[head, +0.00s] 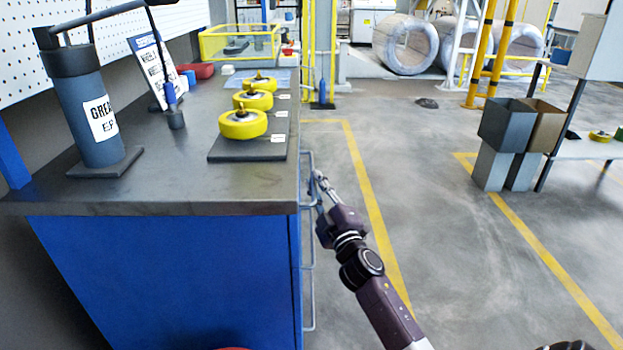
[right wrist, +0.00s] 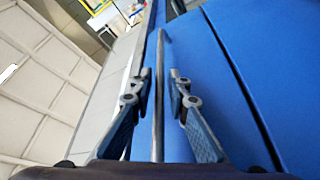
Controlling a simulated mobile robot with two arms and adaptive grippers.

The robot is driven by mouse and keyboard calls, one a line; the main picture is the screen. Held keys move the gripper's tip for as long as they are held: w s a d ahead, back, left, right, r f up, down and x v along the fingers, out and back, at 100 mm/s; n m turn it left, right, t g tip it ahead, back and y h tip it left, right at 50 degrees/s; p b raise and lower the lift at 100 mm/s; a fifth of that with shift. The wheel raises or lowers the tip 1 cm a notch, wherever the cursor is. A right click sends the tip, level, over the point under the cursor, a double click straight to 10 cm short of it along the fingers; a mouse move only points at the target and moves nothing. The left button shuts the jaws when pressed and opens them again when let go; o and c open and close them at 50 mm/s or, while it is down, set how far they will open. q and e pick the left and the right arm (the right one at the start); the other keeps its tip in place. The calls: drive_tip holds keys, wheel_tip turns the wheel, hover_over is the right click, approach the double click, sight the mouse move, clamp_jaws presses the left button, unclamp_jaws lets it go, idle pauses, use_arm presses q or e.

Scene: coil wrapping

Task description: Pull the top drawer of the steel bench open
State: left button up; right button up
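The steel bench (head: 190,187) has a dark grey top and blue sides. Its drawer side faces right and shows nearly edge-on in the head view, with several grey bar handles down it. My right gripper (head: 318,185) is beside the topmost handle (head: 308,160), just below the bench top's edge. In the right wrist view my right gripper (right wrist: 160,82) is open, with a grey handle bar (right wrist: 158,120) between its fingers and a gap on each side. The blue drawer front (right wrist: 205,75) lies behind it. My left gripper is not in view.
On the bench top stand a grease cylinder (head: 95,115), a mat with yellow wheels (head: 243,124) and a yellow-framed bin (head: 212,45). Floor right of the bench is clear, with a yellow line (head: 365,185). Boxes (head: 505,125) stand farther right.

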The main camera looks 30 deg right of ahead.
drive_tip(key=shift+x, duration=1.25)
drive_tip(key=shift+c, duration=0.5)
clamp_jaws()
